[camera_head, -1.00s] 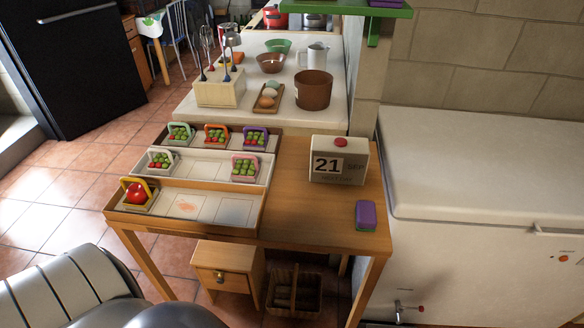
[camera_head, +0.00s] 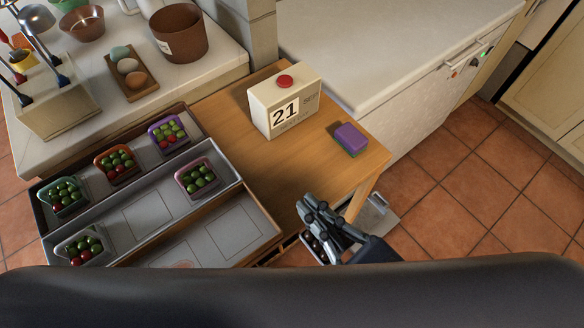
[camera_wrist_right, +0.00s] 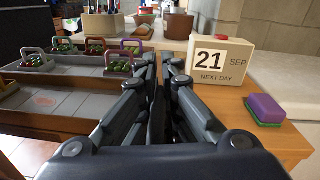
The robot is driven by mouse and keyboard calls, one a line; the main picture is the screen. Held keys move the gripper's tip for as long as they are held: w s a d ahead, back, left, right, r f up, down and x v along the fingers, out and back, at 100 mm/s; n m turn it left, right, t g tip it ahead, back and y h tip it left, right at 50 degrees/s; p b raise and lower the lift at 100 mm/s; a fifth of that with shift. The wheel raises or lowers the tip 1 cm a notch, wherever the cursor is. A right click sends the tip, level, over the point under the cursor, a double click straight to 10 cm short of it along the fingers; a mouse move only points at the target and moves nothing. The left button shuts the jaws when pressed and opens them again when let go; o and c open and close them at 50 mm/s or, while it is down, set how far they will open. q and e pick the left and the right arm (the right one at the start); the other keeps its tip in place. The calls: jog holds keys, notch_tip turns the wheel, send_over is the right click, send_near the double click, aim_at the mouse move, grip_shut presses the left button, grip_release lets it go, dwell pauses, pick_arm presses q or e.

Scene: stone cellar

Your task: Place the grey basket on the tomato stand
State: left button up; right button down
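The grey basket (camera_head: 80,248) holds green and red balls and stands upright at the left of the middle step of a stepped stand. It also shows in the right wrist view (camera_wrist_right: 36,62). The stand's lowest step (camera_head: 240,228) has outlined panels, one with a faint reddish picture (camera_head: 183,264), apparently the tomato one. My right gripper (camera_head: 308,204) is over the table's front edge, right of the stand and apart from the baskets. Its fingers (camera_wrist_right: 162,66) are nearly together with nothing between them. My left gripper is not in view.
Teal (camera_head: 62,195), orange (camera_head: 115,163) and purple (camera_head: 168,133) baskets fill the back step; a pink one (camera_head: 197,178) shares the middle step. A calendar block (camera_head: 284,103) and purple-green sponge (camera_head: 350,139) stand on the table (camera_head: 300,165). A dark part of me covers the bottom.

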jog(key=w+a+f+p, duration=0.1)
jog(key=w+p, duration=0.1)
jog(key=w, duration=0.3)
jog(key=w+a+f+p, duration=0.1)
jog(key=w+f+p, duration=0.1)
jog(key=w, duration=0.3)
jog(key=w+a+f+p, duration=0.1)
jog(key=w+a+p, duration=0.1)
jog(key=w, duration=0.3)
jog(key=shift+f+p, duration=0.2)
jog(key=shift+p, duration=0.3)
jog(key=shift+f, duration=0.25)
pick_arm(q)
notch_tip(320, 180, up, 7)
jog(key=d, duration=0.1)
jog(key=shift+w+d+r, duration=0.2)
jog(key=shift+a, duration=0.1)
pick_arm(e)
jog(key=shift+f, duration=0.15)
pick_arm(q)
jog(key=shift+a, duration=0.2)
pick_arm(e)
jog(key=c, duration=1.8)
grip_release()
